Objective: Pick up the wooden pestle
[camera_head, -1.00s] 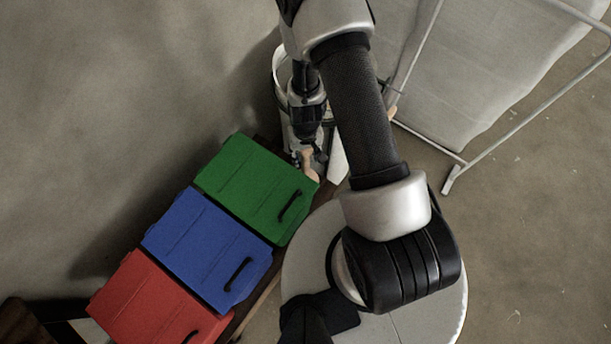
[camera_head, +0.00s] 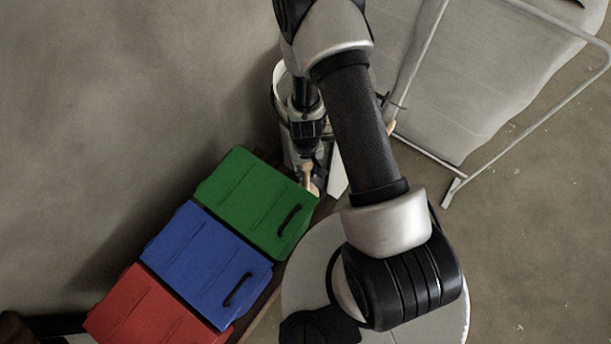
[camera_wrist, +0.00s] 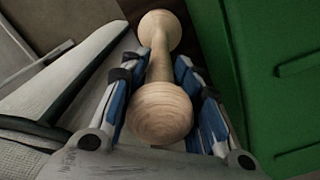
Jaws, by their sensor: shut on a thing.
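The wooden pestle (camera_wrist: 160,110) is pale wood with a rounded knob at each end. In the wrist view it lies lengthwise between the blue-padded fingers of my gripper (camera_wrist: 162,85), which is shut on its narrow middle. In the head view the pestle (camera_head: 307,177) shows as a small tan shape just below my gripper (camera_head: 308,160), beside the green box. The head view is too small to show the fingers clearly, and my arm covers part of the area to the right.
Green (camera_head: 255,200), blue (camera_head: 205,262) and red (camera_head: 150,310) boxes with handles stand in a slanting row at left. A white-framed rack with hanging cloth (camera_head: 470,80) stands at upper right. Open floor lies at right.

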